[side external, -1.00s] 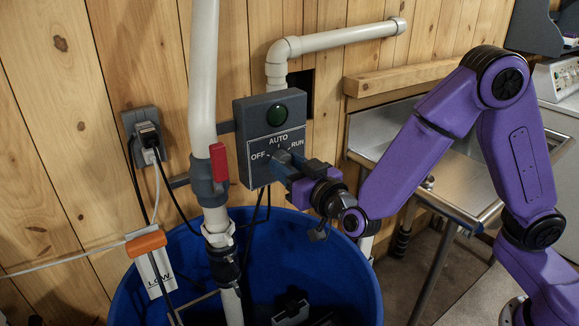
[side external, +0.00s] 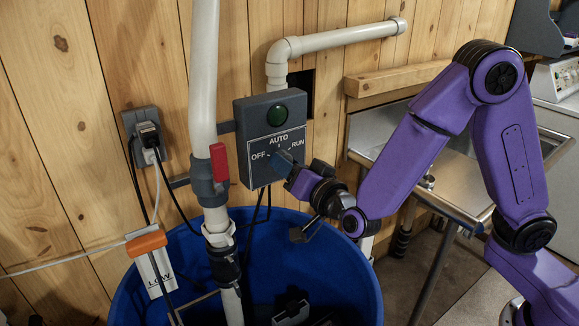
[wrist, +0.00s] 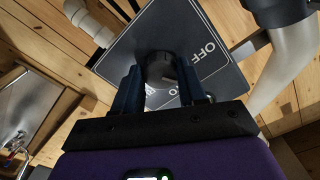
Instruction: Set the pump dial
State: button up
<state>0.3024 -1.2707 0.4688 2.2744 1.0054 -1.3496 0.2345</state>
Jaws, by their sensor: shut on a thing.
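The pump control box (side external: 270,138) is a dark grey panel on the wall with a green lamp (side external: 277,115) and the labels OFF, AUTO and RUN around its dial. In the wrist view the dial (wrist: 160,68) is a dark round knob between my two blue fingers. My gripper (side external: 283,163) is shut on the dial from the front right, and it also shows in the wrist view (wrist: 159,82). In the side view my fingers hide the dial. I cannot tell for sure which label its pointer faces.
A blue barrel (side external: 135,290) stands open below the box. A white vertical pipe (side external: 204,80) with a red valve handle (side external: 219,163) runs close to the box's left. A steel sink (side external: 385,130) is at the right, behind my arm.

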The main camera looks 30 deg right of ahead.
jog(key=m, duration=0.5)
dwell(0.6)
jog(key=o, duration=1.1)
jog(key=shift+c, duration=0.2)
jog(key=s, duration=1.7)
jog(key=shift+s, duration=0.25)
